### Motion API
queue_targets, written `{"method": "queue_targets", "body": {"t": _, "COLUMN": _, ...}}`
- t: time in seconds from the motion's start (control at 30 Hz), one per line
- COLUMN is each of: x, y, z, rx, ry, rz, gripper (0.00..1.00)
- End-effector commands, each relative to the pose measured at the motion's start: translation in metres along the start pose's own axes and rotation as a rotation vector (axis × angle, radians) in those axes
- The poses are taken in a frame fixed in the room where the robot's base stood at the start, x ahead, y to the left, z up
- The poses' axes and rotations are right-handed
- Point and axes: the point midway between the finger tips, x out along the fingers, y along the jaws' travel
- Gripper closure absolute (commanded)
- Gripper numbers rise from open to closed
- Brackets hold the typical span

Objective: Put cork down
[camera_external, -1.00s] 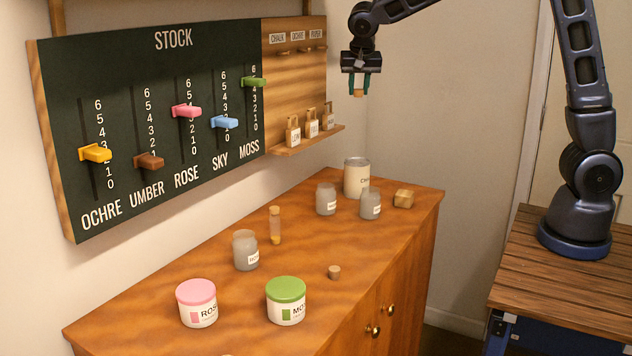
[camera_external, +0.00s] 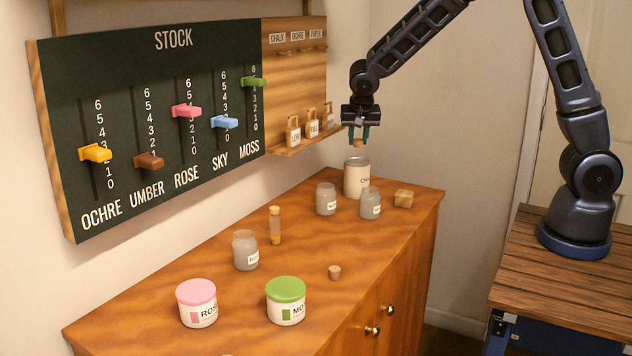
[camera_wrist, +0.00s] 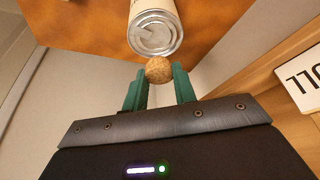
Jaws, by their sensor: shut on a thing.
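My gripper (camera_external: 360,141) is shut on a cork (camera_wrist: 159,70), which shows as a round tan disc between the green fingertips in the wrist view. In the external view the gripper hangs in the air just above the large cream tin (camera_external: 356,179) at the far end of the cabinet. The wrist view shows the tin's metal top (camera_wrist: 155,34) just past the cork, apart from it. Another small cork (camera_external: 334,272) stands on the cabinet top near the green-lidded jar.
A shelf with tags (camera_external: 313,128) is left of my gripper.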

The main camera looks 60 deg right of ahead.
Motion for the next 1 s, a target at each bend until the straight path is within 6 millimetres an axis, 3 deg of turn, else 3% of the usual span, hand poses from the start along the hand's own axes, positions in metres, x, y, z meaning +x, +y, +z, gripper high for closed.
{"method": "queue_targets", "body": {"t": 0.4, "x": 0.039, "y": 0.001, "z": 0.016, "rx": -0.001, "ry": -0.001, "rz": 0.002, "gripper": 0.93}}
{"method": "queue_targets", "body": {"t": 0.8, "x": 0.043, "y": 0.000, "z": 0.018, "rx": 0.000, "ry": 0.000, "rz": 0.001, "gripper": 0.93}}
{"method": "queue_targets", "body": {"t": 0.83, "x": 0.043, "y": 0.000, "z": 0.018, "rx": 0.000, "ry": 0.000, "rz": 0.000, "gripper": 0.69}}
{"method": "queue_targets", "body": {"t": 0.93, "x": 0.043, "y": 0.000, "z": 0.018, "rx": 0.000, "ry": 0.000, "rz": 0.000, "gripper": 0.51}}
{"method": "queue_targets", "body": {"t": 1.0, "x": 0.043, "y": 0.000, "z": 0.018, "rx": 0.000, "ry": 0.000, "rz": 0.000, "gripper": 0.51}}
